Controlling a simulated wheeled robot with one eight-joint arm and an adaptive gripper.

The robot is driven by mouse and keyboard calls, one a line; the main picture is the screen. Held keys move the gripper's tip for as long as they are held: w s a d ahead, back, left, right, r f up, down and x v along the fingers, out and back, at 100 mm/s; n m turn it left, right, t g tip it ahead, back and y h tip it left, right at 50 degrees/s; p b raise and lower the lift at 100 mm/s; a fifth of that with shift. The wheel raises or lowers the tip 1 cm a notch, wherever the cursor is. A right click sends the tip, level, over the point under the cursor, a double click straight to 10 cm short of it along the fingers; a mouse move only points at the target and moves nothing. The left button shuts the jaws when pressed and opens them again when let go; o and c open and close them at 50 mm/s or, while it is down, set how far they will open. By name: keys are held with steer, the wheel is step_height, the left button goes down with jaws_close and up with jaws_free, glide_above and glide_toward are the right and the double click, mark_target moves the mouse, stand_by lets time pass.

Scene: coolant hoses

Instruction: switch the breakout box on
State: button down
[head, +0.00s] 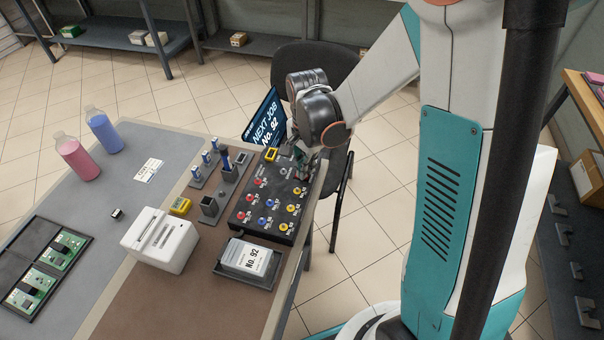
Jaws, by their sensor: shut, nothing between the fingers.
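The breakout box (240,213) is a black panel at the right end of the table, with rows of red, blue and yellow sockets and white labels. My gripper (304,172) is over the far right corner of the box, pointing down, and is shut and empty. Whether its fingertips touch the box cannot be told from here. The gripper and wrist hide part of the box's far right corner, and no switch can be made out clearly.
A screen (266,122) reading "NEXT JOB No. 92" stands behind the box. A white printer (160,240), a card tray (248,261), small holders, two bottles and circuit boards (60,250) share the table. A black chair (318,62) stands behind.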

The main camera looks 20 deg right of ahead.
steer(key=shift+f, duration=0.35)
steer(key=shift+r, duration=0.2)
steer(key=shift+r+p, duration=2.2)
steer(key=shift+r, duration=1.15)
steer(key=s+r+n+t, duration=0.7)
steer(key=s+r+n, duration=0.6)
steer(key=s+r, duration=0.2)
steer(key=shift+r, duration=0.95)
